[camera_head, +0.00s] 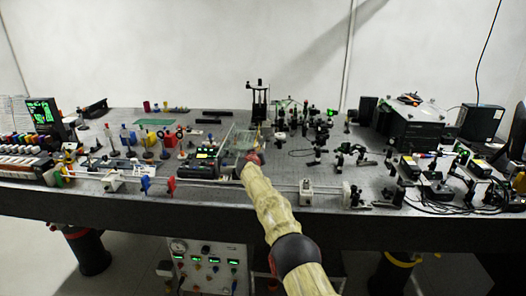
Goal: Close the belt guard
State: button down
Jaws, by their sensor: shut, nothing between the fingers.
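A clear, greenish upright panel (243,137), which may be the belt guard, stands on the optical bench (350,185) just beyond the end of my arm. Its lower part is partly hidden, and I cannot tell how far open it is. My arm reaches up from the bottom of the picture. My gripper (246,158) is at its far end, in front of the panel and small in view. It looks shut and empty. I cannot tell whether it touches the panel.
A black device with a green display (204,153) stands just left of my gripper. A rail (275,184) runs along the front edge. Several optical mounts (318,140) stand to the right. A large black box (410,122) is at the back right.

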jog(key=shift+f, duration=0.35)
jog(key=shift+d, duration=0.1)
jog(key=shift+r, duration=0.1)
dwell(0.4)
